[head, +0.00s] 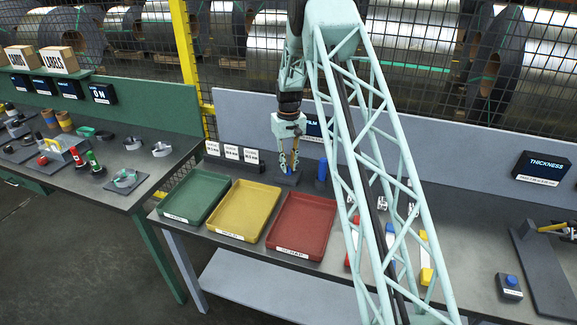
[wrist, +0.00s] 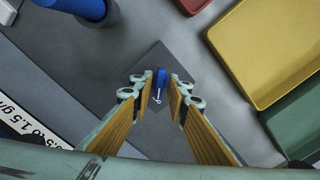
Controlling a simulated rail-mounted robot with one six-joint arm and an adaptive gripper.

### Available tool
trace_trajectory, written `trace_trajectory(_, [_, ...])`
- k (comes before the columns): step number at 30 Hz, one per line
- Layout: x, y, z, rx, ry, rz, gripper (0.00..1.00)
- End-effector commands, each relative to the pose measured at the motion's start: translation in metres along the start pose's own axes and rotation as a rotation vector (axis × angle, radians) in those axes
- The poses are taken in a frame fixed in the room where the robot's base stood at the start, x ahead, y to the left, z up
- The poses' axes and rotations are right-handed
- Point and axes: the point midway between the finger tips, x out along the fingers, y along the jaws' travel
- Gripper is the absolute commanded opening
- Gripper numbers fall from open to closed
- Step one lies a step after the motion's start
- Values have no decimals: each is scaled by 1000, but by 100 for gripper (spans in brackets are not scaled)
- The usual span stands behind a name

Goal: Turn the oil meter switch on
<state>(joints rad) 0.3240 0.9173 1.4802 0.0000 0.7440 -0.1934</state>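A small blue piece with a thin light metal pin, which looks like the oil meter switch (wrist: 160,78), stands on a dark plate (wrist: 146,62) on the grey bench. My gripper (wrist: 161,88) points down over it, with one yellow-lined finger on each side. The fingers are apart, and a narrow gap shows on each side of the blue piece in the wrist view. In the head view my gripper (head: 290,168) is low over the bench, and a bit of blue shows at its fingertips. A dark display (head: 313,130) behind is partly hidden by my arm; its lettering ends in "LM".
A blue cylinder (head: 321,170) stands close to the right of my gripper. Green (head: 194,198), yellow (head: 246,211) and red (head: 302,226) trays lie in front. White cards (head: 231,153) stand at left. A grey back panel (head: 250,110) is close behind.

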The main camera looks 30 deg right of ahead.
Motion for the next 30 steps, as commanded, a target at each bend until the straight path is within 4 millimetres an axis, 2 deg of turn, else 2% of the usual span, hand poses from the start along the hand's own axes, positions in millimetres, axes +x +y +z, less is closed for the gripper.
trace_trajectory(1, [0,0,0,0,0,0,10])
trace_trajectory(5, [0,0,0,0,0,0,0])
trace_trajectory(20, [0,0,0,57,0,0,0])
trace_trajectory(30, [1,0,0,243,0,0,0])
